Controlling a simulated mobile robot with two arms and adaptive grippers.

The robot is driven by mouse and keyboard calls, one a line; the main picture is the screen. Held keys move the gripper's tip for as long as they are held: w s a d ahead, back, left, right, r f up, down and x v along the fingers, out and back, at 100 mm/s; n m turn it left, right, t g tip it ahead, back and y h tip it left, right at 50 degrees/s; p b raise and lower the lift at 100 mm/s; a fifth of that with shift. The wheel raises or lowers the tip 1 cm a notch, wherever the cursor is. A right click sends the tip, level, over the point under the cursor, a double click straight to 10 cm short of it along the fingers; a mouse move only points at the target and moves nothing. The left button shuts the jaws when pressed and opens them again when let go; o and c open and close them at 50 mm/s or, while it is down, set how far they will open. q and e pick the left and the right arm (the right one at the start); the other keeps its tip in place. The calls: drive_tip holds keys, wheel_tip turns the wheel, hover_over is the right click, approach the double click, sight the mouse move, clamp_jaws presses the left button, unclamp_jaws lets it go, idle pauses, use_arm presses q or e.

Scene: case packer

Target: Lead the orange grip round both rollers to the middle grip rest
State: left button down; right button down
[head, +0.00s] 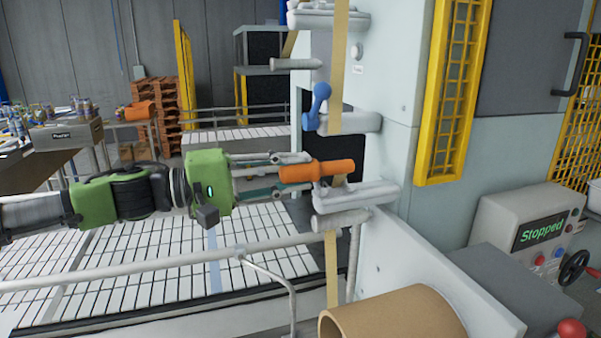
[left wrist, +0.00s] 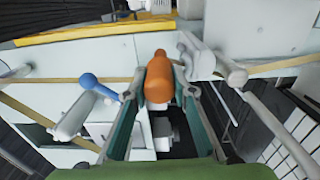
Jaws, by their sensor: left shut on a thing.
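The orange grip (head: 317,171) lies nearly level in the head view, in front of the machine's pale side. My left gripper (head: 284,174) is shut on its left end. In the left wrist view the orange grip (left wrist: 157,80) sits between the two fingers (left wrist: 160,92). A tan strip (head: 333,265) runs behind the grip and down past a grey roller (head: 341,219). A thicker pale bar (head: 356,194) is just below the grip. Another grey roller (head: 297,64) is higher up. A blue grip (head: 317,106) stands at a pale bracket (head: 352,123) above. My right gripper is not in view.
A grey rail (head: 170,264) crosses the front, above a white slatted conveyor (head: 110,290). A brown cardboard roll (head: 392,312) is at the bottom. A yellow mesh guard (head: 452,90) and a control box reading "Stopped" (head: 537,230) are on the right.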

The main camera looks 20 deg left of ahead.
use_arm(q)
drive_tip(key=shift+a+f, duration=0.1)
drive_tip(key=shift+f, duration=0.9)
drive_tip(key=shift+c, duration=1.4)
unclamp_jaws()
drive_tip(key=shift+o, duration=1.4)
